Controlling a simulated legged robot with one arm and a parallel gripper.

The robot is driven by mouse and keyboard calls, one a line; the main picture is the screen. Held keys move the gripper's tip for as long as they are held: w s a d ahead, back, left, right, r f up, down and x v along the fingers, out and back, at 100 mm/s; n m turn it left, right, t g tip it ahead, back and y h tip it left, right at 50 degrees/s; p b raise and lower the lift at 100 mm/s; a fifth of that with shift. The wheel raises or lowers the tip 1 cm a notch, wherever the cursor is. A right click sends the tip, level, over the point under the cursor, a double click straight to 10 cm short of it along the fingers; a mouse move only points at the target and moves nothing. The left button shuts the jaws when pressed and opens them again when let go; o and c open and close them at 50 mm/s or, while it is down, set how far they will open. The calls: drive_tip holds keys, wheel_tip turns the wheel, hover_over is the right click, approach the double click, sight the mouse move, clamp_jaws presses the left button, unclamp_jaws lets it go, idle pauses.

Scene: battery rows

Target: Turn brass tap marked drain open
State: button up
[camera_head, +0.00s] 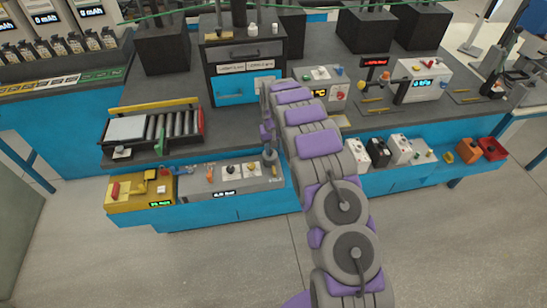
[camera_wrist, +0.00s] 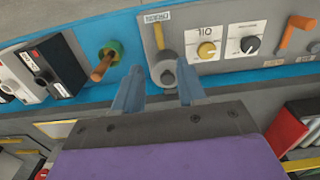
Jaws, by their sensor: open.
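A brass lever tap (camera_wrist: 161,40) stands on the grey panel (camera_wrist: 212,67) in the wrist view, its round grey hub towards me. My gripper (camera_wrist: 162,74) is open, with one finger on each side of the hub. I cannot tell whether either finger touches it.
On the panel beside the tap are a yellow dial (camera_wrist: 207,50), a black dial (camera_wrist: 250,45) and an orange handle (camera_wrist: 297,33). A green-based brass handle (camera_wrist: 106,62) and black box (camera_wrist: 56,67) are on the other side. A yellow unit (camera_head: 140,190) stands left. Front floor is clear.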

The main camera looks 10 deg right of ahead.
drive_tip(key=shift+r, duration=2.25)
drive_tip(key=s+d+r+b, duration=0.1)
drive_tip(key=s+d+r, duration=0.1)
drive_tip(key=s+r, duration=1.75)
drive_tip(key=s+a+g+b, duration=0.1)
drive_tip(key=s+a+b, duration=0.1)
drive_tip(key=s, duration=3.1)
drive_tip(key=shift+s+f+g, duration=0.2)
drive_tip(key=shift+f+g, duration=0.15)
drive_tip(key=shift+g, duration=0.05)
